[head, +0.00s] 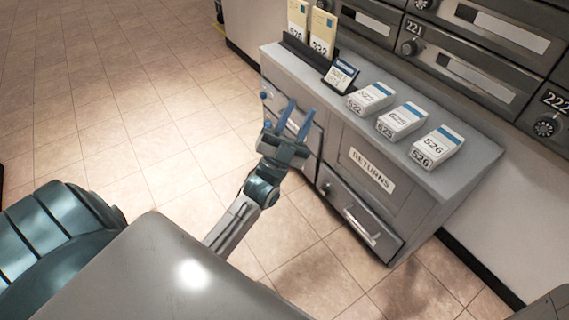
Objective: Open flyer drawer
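A grey cabinet (440,185) stands against the wall of mailboxes. My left gripper (302,106) is in front of its upper left drawer front (315,138). Its two blue fingers are spread apart with nothing seen between them. The gripper hides much of that front, including most of a pale label, so I cannot tell if it is the flyer drawer or whether the fingers touch it. A lower drawer (345,208) with a bar handle (361,229) sits under a panel marked RETURNS (372,170). My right gripper is not in view.
Several white card stacks (402,119), a dark sign (341,76) and upright yellow envelopes (322,33) stand on the cabinet top. Grey mailboxes (460,70) line the wall above. The tiled floor left of the cabinet is clear.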

